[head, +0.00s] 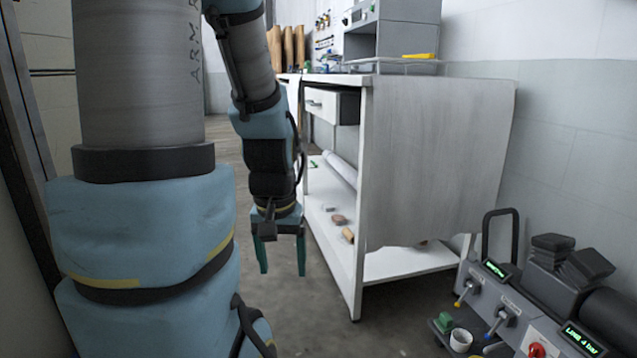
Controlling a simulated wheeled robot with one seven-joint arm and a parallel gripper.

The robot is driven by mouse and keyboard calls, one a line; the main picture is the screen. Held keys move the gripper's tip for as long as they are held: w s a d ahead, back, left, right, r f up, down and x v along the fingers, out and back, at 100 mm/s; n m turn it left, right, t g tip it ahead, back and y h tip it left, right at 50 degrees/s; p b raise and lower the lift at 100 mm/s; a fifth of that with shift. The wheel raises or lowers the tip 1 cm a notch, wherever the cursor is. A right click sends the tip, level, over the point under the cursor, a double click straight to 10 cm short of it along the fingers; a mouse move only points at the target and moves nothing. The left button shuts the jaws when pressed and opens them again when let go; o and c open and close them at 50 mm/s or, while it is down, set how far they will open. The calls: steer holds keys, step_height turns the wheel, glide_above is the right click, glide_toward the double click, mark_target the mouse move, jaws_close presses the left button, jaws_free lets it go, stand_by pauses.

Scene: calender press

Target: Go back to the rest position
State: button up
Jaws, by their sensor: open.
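My gripper (281,256) hangs pointing down near the middle of the head view. Its two teal fingers are apart, with nothing between them. It is in front of the grey floor, to the left of the white workbench's front leg. My arm fills the left side of the view, with its forearm hanging down from the top.
A white workbench (360,200) stands right of my gripper, its drawer (322,103) partly open and a grey cloth (440,160) over its end. A press machine (520,320) with levers and displays is at the lower right. Floor (310,325) below my gripper is clear.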

step_height(320, 180, up, 33)
steer(key=p, duration=3.1)
